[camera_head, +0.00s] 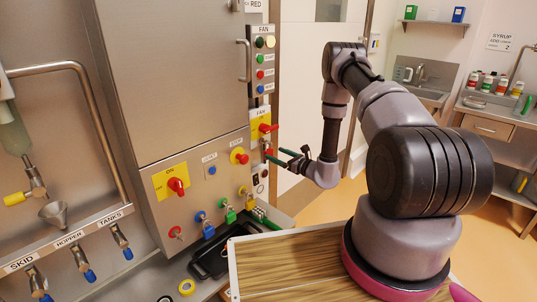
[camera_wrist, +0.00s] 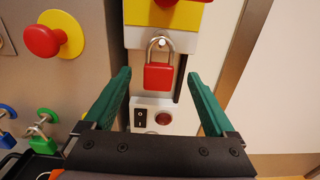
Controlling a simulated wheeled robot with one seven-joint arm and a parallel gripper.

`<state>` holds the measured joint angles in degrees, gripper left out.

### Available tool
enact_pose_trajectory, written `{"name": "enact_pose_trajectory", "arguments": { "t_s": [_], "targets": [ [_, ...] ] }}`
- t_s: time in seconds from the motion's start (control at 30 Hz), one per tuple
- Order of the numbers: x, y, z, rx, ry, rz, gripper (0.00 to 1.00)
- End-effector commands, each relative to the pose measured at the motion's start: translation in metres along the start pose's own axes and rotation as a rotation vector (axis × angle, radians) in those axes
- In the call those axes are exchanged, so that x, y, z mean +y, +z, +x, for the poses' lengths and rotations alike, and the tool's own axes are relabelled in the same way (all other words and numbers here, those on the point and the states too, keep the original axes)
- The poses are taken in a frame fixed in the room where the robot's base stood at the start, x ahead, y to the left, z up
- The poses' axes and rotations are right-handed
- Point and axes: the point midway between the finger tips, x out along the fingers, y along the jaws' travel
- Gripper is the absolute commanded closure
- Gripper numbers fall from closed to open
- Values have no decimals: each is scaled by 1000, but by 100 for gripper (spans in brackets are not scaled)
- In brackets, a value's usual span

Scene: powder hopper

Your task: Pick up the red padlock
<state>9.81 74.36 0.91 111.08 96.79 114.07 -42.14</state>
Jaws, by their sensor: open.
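The red padlock (camera_wrist: 158,78) hangs upright by its silver shackle from the yellow plate of a red-handled switch in the wrist view. In the head view the switch's red handle (camera_head: 268,128) shows under the FAN label; the padlock there is small and hard to make out near my fingers. My gripper (camera_wrist: 160,82) is open, with one green finger on each side of the padlock in the picture and visible gaps to both. In the head view my gripper (camera_head: 279,156) is in front of the narrow panel. I cannot tell how far the fingertips are from the padlock in depth.
A black rocker switch (camera_wrist: 141,120) and a round red button (camera_wrist: 163,119) sit below the padlock. A red emergency knob (camera_wrist: 42,40) is to the left. Green padlock (camera_head: 230,214) and blue padlock (camera_head: 208,229) hang on the cabinet. A black tray (camera_head: 212,262) lies below.

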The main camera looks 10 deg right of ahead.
Motion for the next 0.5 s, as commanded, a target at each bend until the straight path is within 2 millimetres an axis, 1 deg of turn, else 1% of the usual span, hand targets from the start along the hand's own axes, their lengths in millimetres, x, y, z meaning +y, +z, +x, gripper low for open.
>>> {"name": "enact_pose_trajectory", "arguments": {
  "t_s": [0.07, 0.3, 0.4, 0.5],
  "targets": [
    [0, 1, 7, -1, 2, -2, 10],
    [2, 3, 43, -1, 4, -3, 10],
    [1, 3, 50, -1, 2, -1, 10],
    [0, 3, 53, 0, 1, -1, 10]
  ]
}}
